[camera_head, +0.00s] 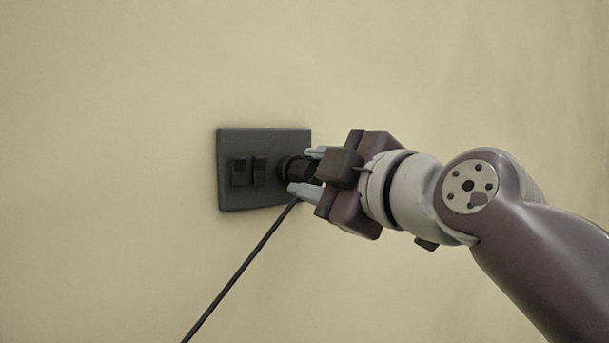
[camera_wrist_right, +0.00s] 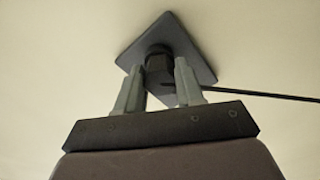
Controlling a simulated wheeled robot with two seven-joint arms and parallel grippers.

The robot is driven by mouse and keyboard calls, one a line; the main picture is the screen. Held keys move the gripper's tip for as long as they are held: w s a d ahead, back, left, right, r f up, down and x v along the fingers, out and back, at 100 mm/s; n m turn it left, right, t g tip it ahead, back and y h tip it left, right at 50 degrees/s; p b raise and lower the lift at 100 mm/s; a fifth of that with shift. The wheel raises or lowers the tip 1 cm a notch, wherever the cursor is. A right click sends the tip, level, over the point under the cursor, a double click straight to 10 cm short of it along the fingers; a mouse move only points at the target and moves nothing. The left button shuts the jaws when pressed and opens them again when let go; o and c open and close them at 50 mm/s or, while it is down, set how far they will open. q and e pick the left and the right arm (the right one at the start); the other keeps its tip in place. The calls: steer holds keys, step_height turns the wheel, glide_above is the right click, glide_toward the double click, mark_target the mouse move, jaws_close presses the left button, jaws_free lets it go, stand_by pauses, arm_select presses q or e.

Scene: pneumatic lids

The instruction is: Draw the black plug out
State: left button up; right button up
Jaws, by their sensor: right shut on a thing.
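The black plug (camera_head: 298,171) is at the right part of a dark wall plate (camera_head: 233,197), and a black cord (camera_head: 243,268) runs from it down to the left. My right gripper (camera_head: 306,172) comes in from the right, with one grey finger above the plug and one below, shut on it. In the right wrist view the plug (camera_wrist_right: 158,70) is between the two fingers of the gripper (camera_wrist_right: 160,84), in front of the plate (camera_wrist_right: 193,58). Whether the plug is fully seated cannot be told, as the fingers partly hide it. My left gripper is not in view.
Two dark rocker switches (camera_head: 250,172) sit on the plate, left of the plug. The plain beige wall (camera_head: 110,120) around the plate is clear. The cord (camera_wrist_right: 265,96) leads off to the right in the right wrist view.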

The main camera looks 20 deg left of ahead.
steer(key=shift+b+v, duration=0.6)
steer(key=shift+v, duration=0.6)
steer(key=s+d+r+p, duration=0.3)
steer(key=d+r+p, duration=0.1)
steer(key=r, duration=0.3)
steer(key=shift+s+r, duration=0.15)
steer(key=shift+r, duration=0.15)
